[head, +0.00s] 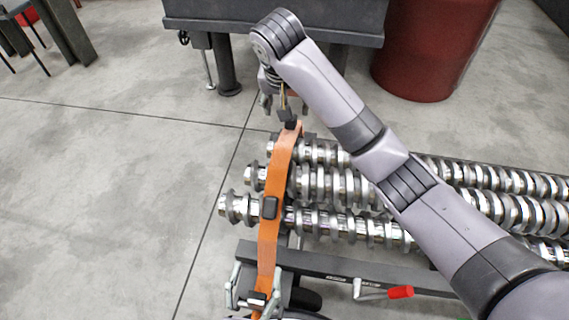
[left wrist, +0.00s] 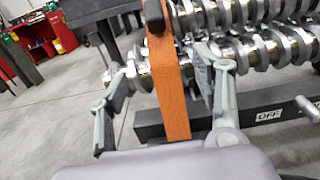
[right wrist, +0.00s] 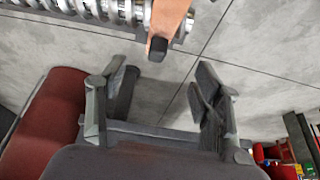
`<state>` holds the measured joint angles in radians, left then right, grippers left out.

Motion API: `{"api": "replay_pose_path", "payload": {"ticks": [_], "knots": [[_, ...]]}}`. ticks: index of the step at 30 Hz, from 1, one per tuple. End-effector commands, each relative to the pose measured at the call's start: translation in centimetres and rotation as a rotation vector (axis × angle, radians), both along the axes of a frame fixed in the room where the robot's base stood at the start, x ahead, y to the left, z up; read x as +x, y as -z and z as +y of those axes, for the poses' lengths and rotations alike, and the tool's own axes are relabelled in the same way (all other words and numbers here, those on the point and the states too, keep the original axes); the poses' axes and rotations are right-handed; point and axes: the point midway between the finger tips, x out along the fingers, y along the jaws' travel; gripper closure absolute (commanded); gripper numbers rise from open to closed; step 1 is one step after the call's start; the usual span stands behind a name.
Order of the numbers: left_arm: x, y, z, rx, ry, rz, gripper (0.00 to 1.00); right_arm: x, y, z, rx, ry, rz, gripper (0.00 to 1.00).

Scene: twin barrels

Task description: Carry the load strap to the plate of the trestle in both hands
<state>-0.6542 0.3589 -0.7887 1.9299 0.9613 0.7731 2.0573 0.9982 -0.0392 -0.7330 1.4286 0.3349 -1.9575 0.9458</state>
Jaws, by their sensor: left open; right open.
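The orange load strap (head: 268,232) lies over several shiny screw shafts, with a black buckle at mid-length and dark ends. My left gripper (head: 257,290) is open at its near end. In the left wrist view the strap (left wrist: 173,95) passes between the spread fingers of that gripper (left wrist: 163,70), with gaps beside it. My right gripper (head: 284,106) is open above the strap's far end. In the right wrist view the strap's black tip (right wrist: 158,48) lies just beyond the open, empty fingers (right wrist: 158,75). I cannot tell which surface is the trestle's plate.
The screw shafts (head: 335,184) lie side by side, running to the right. A dark beam (head: 325,264) and a red-handled crank (head: 400,292) are in front. A dark bench (head: 200,12) and a red barrel (head: 428,50) stand behind.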

Motion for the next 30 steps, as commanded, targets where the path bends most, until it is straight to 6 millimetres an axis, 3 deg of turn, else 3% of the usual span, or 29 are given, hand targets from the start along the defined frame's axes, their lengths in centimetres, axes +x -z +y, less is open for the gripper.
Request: {"api": "replay_pose_path", "payload": {"ticks": [11,30], "knots": [[1.2,0.0,-0.3,0.002,0.000,-0.004,0.40,0.4,1.2,-0.1,-0.001,0.001,0.002,0.40],[13.3,-0.1,-2.6,0.002,-0.002,-0.004,0.40,4.9,12.4,-1.0,-0.002,0.001,0.003,0.40]]}}
